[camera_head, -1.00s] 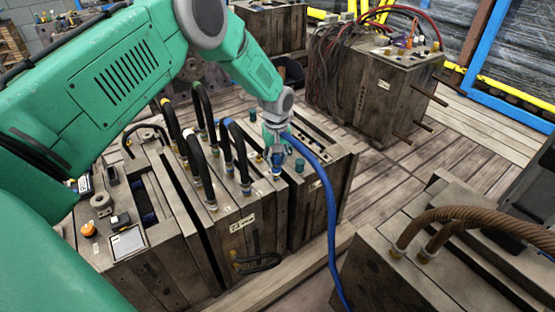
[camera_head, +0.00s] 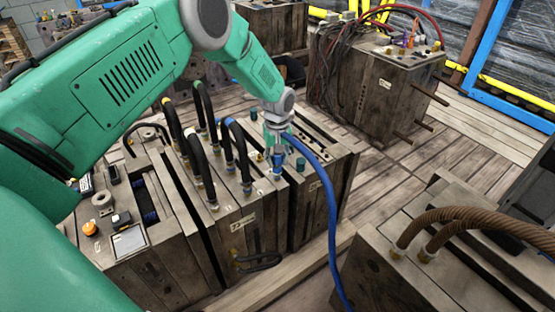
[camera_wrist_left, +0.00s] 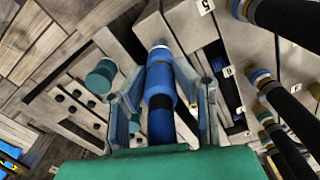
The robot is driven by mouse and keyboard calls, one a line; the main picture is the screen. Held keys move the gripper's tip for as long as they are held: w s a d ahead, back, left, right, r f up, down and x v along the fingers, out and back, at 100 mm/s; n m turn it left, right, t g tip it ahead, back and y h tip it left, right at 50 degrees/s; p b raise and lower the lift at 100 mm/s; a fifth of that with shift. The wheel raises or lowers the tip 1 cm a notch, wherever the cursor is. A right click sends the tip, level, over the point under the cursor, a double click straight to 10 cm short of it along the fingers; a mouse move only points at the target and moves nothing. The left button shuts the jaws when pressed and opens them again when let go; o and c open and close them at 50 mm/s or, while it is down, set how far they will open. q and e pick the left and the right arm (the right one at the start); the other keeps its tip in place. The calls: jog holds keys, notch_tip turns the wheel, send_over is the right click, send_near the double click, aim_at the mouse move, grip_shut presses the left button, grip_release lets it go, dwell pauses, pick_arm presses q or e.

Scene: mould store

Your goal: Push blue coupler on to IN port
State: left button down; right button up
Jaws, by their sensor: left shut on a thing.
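The blue coupler (camera_head: 277,164) is in my left gripper (camera_head: 276,152), over the top of the wooden mould block (camera_head: 305,205). In the left wrist view the coupler (camera_wrist_left: 160,84) lies between the two fingers of my left gripper (camera_wrist_left: 160,98), which is shut on it. A pale ring shows at its far end, close to the block's surface. The IN port is hidden by the coupler or cannot be told apart, so I cannot tell whether they touch. The blue hose (camera_head: 331,215) bends from the gripper down to the right. My right gripper is not in view.
A teal cap (camera_head: 301,164) stands just right of the coupler; it also shows in the left wrist view (camera_wrist_left: 101,76). Black hoses (camera_head: 205,172) with coloured collars stand close on the left. Another mould with brown hoses (camera_head: 470,212) is at lower right.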

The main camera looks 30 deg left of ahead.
pick_arm(q)
jog(key=shift+f+b, duration=0.7)
jog(key=shift+f, duration=0.6)
dwell(2.0)
jog(key=c, duration=1.2)
grip_release()
jog(key=shift+r, duration=0.15)
notch_tip(320, 180, up, 11)
jog(key=shift+r, duration=0.2)
